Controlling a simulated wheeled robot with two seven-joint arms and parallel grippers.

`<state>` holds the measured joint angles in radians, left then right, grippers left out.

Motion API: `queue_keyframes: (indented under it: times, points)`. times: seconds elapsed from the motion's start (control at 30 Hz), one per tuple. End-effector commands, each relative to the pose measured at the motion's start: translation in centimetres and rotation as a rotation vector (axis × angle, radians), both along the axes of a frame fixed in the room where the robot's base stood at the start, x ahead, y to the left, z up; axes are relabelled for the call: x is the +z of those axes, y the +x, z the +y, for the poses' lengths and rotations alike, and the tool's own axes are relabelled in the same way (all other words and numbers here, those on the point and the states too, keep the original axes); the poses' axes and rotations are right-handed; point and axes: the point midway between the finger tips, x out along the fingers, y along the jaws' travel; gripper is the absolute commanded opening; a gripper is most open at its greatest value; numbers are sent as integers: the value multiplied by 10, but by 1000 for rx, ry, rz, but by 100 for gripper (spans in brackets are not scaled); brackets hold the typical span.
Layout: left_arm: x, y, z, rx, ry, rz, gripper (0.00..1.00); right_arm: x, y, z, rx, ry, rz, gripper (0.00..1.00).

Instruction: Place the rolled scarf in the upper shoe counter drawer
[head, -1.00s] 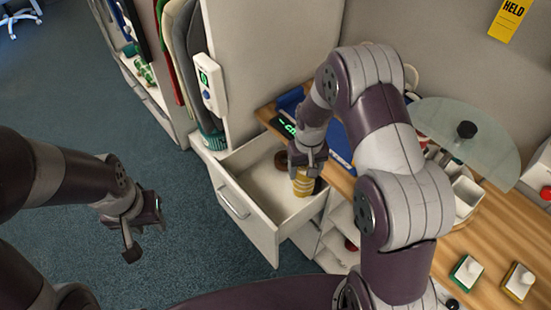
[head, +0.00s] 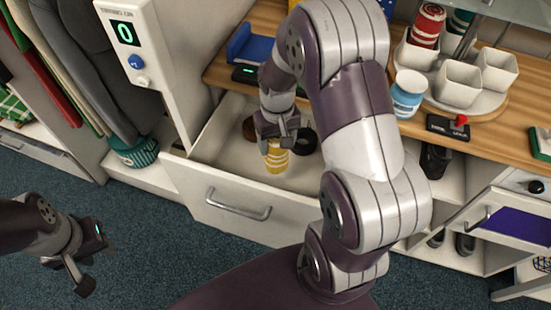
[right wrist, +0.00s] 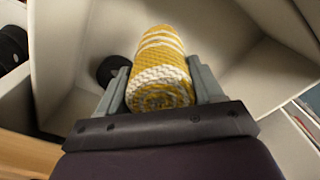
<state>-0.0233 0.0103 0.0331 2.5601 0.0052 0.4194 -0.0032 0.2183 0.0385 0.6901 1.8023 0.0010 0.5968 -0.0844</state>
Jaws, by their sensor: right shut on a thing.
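The rolled scarf (head: 277,157), yellow with white bands, stands upright inside the open upper drawer (head: 240,208) of the shoe counter. My right gripper (head: 277,133) comes down from above and is shut on the scarf's upper end. In the right wrist view the scarf (right wrist: 160,72) lies between both fingers, with the pale drawer interior around it. Whether its lower end touches the drawer floor is hard to tell. My left gripper (head: 92,262) is at the lower left over the carpet, open and empty, away from the drawer.
A black roll (head: 305,141) and a brown roll (head: 249,129) are in the drawer, near the scarf. The wooden counter top behind holds a blue-labelled jar (head: 407,94) and white cups (head: 458,83). A lower drawer with a purple inside (head: 515,226) stands open at right.

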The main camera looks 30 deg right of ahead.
Motion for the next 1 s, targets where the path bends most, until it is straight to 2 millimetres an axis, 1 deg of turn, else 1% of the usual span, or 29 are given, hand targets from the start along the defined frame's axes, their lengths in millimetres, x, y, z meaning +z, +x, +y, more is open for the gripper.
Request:
queue_keyframes:
  times: [0.1,0.2,0.23,0.3,0.53,0.67,0.7,0.73,0.77,1.0]
  points:
    - [-7,0,0,0,0,0,38,-26,0,0,1,0,3,10]
    - [-11,0,0,0,0,0,38,-45,0,1,1,0,3,10]
    - [-12,0,0,0,0,0,38,-49,0,0,1,0,1,10]
    - [-12,0,0,0,0,0,38,-53,0,0,1,0,-1,10]
    - [-12,0,0,0,0,0,38,-52,1,0,1,0,-2,10]
    - [-13,0,0,0,0,0,38,-57,0,0,1,0,-1,10]
    - [-13,0,0,0,0,1,38,-56,0,0,1,0,-2,79]
    - [-12,0,0,0,0,0,38,-56,0,0,1,0,-2,89]
    - [-12,0,0,0,0,0,38,-56,0,0,1,0,-2,91]
    - [-12,0,0,0,0,1,38,-55,0,0,1,0,-2,91]
